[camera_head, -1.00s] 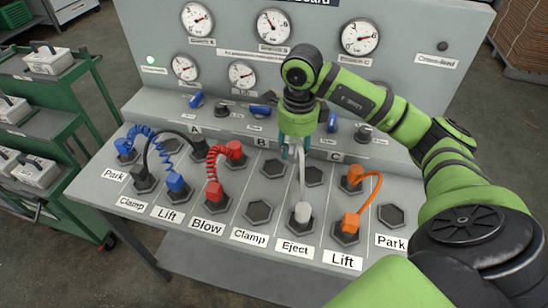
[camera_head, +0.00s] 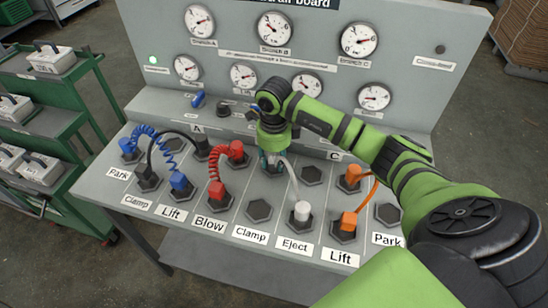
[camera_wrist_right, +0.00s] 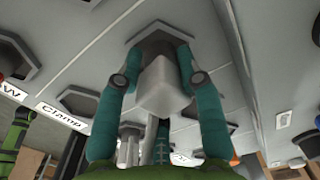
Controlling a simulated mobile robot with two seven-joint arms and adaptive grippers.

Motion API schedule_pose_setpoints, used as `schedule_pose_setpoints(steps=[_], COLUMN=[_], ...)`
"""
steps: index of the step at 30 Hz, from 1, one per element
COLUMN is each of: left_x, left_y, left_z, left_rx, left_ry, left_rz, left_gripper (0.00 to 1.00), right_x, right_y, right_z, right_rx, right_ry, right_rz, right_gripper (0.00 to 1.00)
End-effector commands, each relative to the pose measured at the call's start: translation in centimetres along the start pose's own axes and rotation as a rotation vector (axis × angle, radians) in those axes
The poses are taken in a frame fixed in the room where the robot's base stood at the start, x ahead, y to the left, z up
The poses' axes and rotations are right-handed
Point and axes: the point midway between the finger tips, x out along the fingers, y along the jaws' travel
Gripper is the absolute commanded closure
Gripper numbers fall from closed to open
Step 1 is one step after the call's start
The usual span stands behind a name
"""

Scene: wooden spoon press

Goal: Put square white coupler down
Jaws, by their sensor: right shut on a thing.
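My right gripper (camera_head: 271,168) reaches down to the upper row of the board near the letter B. In the right wrist view its two teal fingers (camera_wrist_right: 160,75) are shut on the square white coupler (camera_wrist_right: 163,92). The coupler is in front of a dark hexagonal socket (camera_wrist_right: 158,38); I cannot tell whether it is seated in it. In the head view the gripper hides the coupler. Its white hose (camera_head: 291,178) runs to a round white coupler (camera_head: 301,211) standing in the lower Eject socket. My left gripper is out of view.
A red hose (camera_head: 214,168) stands just left of my gripper; an orange hose (camera_head: 370,194) is to the right. Blue and black hoses are further left. Empty sockets include the lower Clamp one (camera_head: 259,210) and one right of the gripper (camera_head: 311,175). Gauges line the back panel.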

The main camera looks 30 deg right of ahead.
Motion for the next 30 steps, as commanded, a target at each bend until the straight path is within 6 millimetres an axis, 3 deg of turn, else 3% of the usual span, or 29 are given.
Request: schedule_pose_setpoints(steps=[3,4,5,19,30], left_x=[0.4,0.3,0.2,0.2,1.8], left_y=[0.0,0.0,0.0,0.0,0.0], left_z=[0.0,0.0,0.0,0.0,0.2], left_rx=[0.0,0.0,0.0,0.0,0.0], left_ry=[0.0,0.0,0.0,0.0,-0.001], left_rz=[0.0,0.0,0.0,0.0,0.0], left_gripper=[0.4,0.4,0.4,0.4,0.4], right_x=[0.4,0.2,0.2,-0.7,-8.2], right_y=[0.0,0.0,0.0,-0.1,-0.1], right_z=[0.0,0.0,0.0,0.0,0.1], right_rx=[0.0,0.0,0.0,0.0,0.001], right_ry=[0.0,0.0,0.0,-0.001,-0.004], right_rz=[-0.001,-0.001,-0.001,-0.003,-0.004], right_gripper=[1.0,0.51,0.41,0.41,0.41])
